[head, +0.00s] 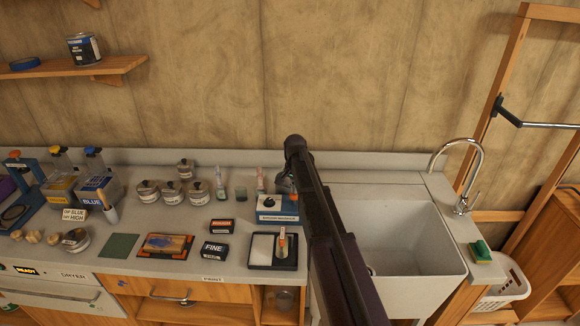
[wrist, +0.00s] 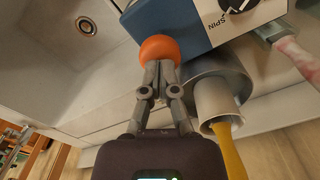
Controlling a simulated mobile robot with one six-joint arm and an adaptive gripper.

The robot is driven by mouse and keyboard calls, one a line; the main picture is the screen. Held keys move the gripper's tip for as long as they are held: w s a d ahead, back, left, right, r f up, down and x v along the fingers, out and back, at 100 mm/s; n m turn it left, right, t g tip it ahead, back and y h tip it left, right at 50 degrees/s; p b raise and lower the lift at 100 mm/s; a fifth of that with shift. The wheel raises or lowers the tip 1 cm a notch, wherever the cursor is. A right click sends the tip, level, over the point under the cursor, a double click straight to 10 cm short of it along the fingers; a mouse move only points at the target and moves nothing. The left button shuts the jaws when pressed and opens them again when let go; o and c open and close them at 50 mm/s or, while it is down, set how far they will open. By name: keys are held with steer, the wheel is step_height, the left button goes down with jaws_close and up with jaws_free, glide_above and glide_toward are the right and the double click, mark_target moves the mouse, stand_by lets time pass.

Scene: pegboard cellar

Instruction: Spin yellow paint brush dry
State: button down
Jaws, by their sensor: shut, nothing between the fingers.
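The yellow paint brush shows in the wrist view as a yellow handle (wrist: 231,150) coming out of a pale sleeve. The sleeve sits in a grey cylinder (wrist: 212,68) beside the spinner. The spinner is a blue box (wrist: 195,18) with a dial marked SPIN and an orange ball knob (wrist: 160,49). My gripper (wrist: 160,68) is shut and empty, its fingertips at the knob, apparently touching it. In the head view the spinner (head: 278,217) stands at the sink's left; my arm hides the gripper and I cannot make out the yellow brush.
The white sink (head: 405,235) with a tap (head: 461,170) lies to the right.

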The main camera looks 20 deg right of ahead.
mark_target(294, 196)
stand_by(1.9)
steer(key=shift+f, duration=0.1)
stand_by(1.1)
steer(key=shift+f+b, duration=1.75)
steer(key=shift+b, duration=0.1)
steer(key=shift+r+p, duration=1.85)
steer(key=shift+p, duration=0.05)
steer(key=shift+f, duration=0.2)
